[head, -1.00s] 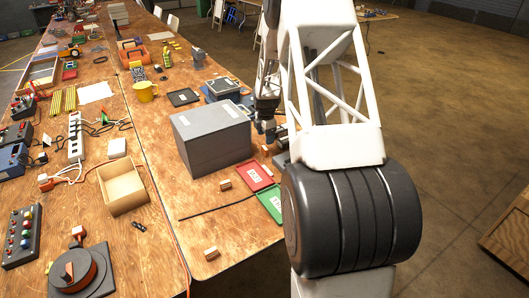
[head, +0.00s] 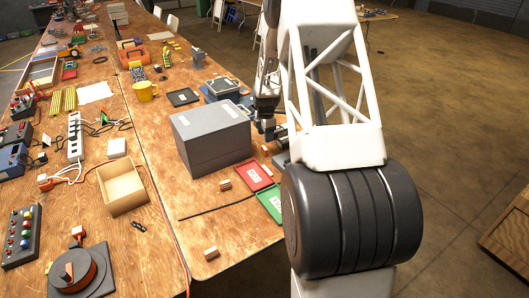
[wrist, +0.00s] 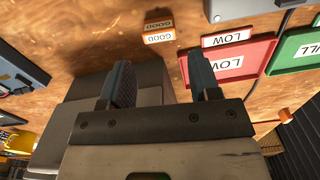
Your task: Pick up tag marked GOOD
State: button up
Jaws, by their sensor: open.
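The tag marked GOOD (wrist: 158,32) is a small orange block with white lettered faces, lying on the wooden bench in the wrist view. In the head view a small orange block (head: 265,150), which seems to be this tag, sits beyond the red tray, near my gripper. My gripper (wrist: 161,68) is open in the wrist view, with nothing between its fingers. The tag appears just past the fingertips, between their lines, and apart from them. My arm hides most of the gripper in the head view.
A large grey box (head: 212,140) stands close to the gripper. The red tray marked LOW (wrist: 232,60) lies beside the tag, with a green tray (wrist: 297,50) past it. Other orange blocks (head: 225,184) lie on the bench. A black rod lies near the front.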

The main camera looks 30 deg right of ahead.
notch_tip(320, 180, up, 18)
jog(key=s+a+n+t+h, duration=0.4)
jog(key=s+n+t+h, duration=0.3)
jog(key=n+t, duration=0.55)
jog(key=shift+n+g+y, duration=0.35)
jog(key=shift+n+y, duration=0.05)
jog(key=shift+n, duration=0.15)
jog(key=f, duration=1.5)
jog(key=s+f, duration=0.1)
jog(key=f, duration=0.6)
jog(key=shift+f, duration=0.15)
dwell(0.8)
